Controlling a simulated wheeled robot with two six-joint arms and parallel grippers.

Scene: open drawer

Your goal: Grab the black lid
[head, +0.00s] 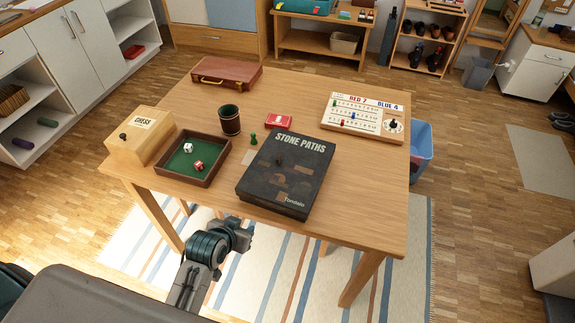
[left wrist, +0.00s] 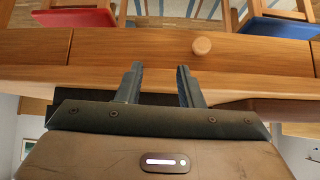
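The black lid (head: 285,172) is the top of a dark box printed "STONE PATHS", lying flat on the wooden table near its front edge. The lid looks closed over the box, and nothing touches it. My left gripper (head: 243,236) is below and in front of the table's front edge, to the lower left of the box and apart from it. In the left wrist view its two dark fingers (left wrist: 160,82) are spread with an empty gap, facing a wooden front. The lid is not seen there. My right gripper is not in view.
Beside the box stand a dice tray (head: 183,178), a chess box (head: 140,135), a dice cup (head: 230,120), a green pawn (head: 253,139) and a red card pack (head: 278,121). A scoreboard (head: 340,124) and brown case (head: 226,73) lie farther back. A wooden knob (left wrist: 202,46) projects from the wooden front.

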